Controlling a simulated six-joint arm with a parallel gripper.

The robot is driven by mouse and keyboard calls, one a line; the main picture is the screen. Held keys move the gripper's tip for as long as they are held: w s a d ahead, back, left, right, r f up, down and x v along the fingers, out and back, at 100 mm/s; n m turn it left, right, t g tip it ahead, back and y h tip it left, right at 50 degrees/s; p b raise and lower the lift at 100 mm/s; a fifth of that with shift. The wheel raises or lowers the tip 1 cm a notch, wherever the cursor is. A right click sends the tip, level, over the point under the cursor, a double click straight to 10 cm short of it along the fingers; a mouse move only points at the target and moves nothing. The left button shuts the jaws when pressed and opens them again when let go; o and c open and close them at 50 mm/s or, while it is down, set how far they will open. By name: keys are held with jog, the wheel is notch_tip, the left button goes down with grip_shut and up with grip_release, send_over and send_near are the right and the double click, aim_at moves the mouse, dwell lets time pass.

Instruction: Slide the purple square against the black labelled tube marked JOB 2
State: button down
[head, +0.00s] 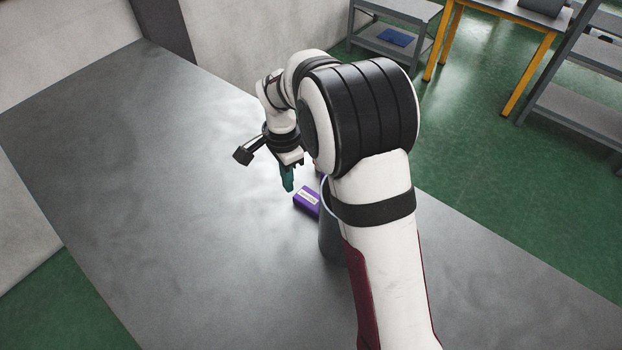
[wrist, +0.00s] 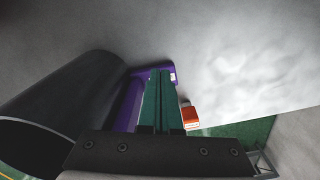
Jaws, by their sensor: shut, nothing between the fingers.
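The purple square (head: 304,203) lies on the table below my gripper, with a pale label on it. In the wrist view the purple square (wrist: 127,108) shows an L-like outline, partly hidden by my fingers. A dark tube (head: 329,240) stands beside it in the head view, mostly hidden by my arm. In the wrist view the dark tube (wrist: 75,98) is left of the purple square, its open end at lower left; no JOB 2 mark shows. I cannot tell whether they touch. My gripper (head: 288,187) is shut and empty, its green fingers (wrist: 161,100) pointing down near the square.
A small orange thing with a pale label (wrist: 191,118) shows right of the fingers in the wrist view. The grey table (head: 150,190) is bare to the left. Its right edge runs behind my arm. Shelves (head: 395,40) and a yellow-legged bench (head: 510,25) stand beyond.

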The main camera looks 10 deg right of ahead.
aim_at(305, 204)
jog(key=shift+m, duration=0.3)
jog(key=f, duration=0.3)
jog(key=a+f, duration=0.1)
jog(key=f, duration=0.3)
jog(key=s+f, duration=0.1)
jog(key=f, duration=0.3)
jog(key=shift+s+a+f, duration=0.1)
jog(key=shift+a+f, duration=0.1)
jog(key=shift+a, duration=0.15)
jog(key=shift+w+d, duration=0.3)
jog(key=shift+d, duration=0.3)
jog(key=shift+w+d, duration=0.3)
jog(key=shift+d, duration=0.3)
jog(key=shift+w+d, duration=0.25)
jog(key=shift+d, duration=0.4)
jog(key=shift+w+d, duration=0.2)
jog(key=shift+d, duration=0.25)
jog(key=shift+w+d, duration=0.2)
jog(key=shift+d, duration=0.25)
